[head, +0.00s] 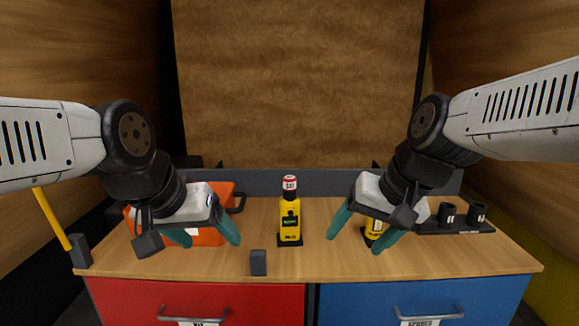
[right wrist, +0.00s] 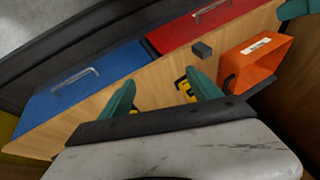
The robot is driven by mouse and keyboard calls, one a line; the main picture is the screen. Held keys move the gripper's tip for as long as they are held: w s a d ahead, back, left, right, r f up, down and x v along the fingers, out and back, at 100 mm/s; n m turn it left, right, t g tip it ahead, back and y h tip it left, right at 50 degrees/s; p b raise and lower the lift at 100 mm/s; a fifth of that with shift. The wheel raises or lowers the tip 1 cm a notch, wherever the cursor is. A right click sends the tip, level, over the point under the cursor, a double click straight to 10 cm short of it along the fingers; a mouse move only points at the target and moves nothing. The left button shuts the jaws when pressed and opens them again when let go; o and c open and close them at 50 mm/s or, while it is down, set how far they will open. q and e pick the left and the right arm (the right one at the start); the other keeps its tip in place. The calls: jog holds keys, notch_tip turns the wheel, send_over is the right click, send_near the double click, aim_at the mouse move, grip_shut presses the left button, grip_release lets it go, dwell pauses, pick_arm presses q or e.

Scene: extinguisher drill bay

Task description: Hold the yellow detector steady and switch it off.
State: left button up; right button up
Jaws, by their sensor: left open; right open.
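A yellow detector (head: 290,222) with a black front stands upright in the middle of the bench, on a dark base. A red, white and black piece marked "CAT" sits on its top. Part of it shows in the right wrist view (right wrist: 185,88). I make out no switch. My left gripper (head: 204,237) is open and empty, left of the detector, in front of an orange box. My right gripper (head: 360,240) is open and empty, right of the detector. Neither touches the detector.
The orange box (head: 205,236) with a dark handle is at the left. A small grey block (head: 258,262) is near the front edge. A black rack with cups (head: 447,214) is at the right. A red drawer (head: 195,298) and a blue drawer (head: 425,296) are below.

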jog(key=w+a+f+m+g+y, duration=0.3)
jog(key=w+a+m, duration=0.1)
jog(key=w+m, duration=0.15)
jog(key=m+t+y, duration=0.3)
jog(key=m+y, duration=0.5)
jog(key=m, duration=0.6)
send_near(293, 232)
jog(key=shift+w+f, duration=0.3)
jog(key=shift+w, duration=0.45)
jog(key=shift+f+x, duration=0.1)
jog(key=shift+x, duration=2.4)
jog(key=shift+f+x, duration=0.15)
jog(key=shift+x, duration=2.4)
jog(key=shift+d, duration=0.1)
jog(key=shift+c, duration=0.2)
jog(key=c, duration=1.7)
pick_arm(q)
grip_shut()
pick_arm(e)
jog(key=shift+o, duration=0.2)
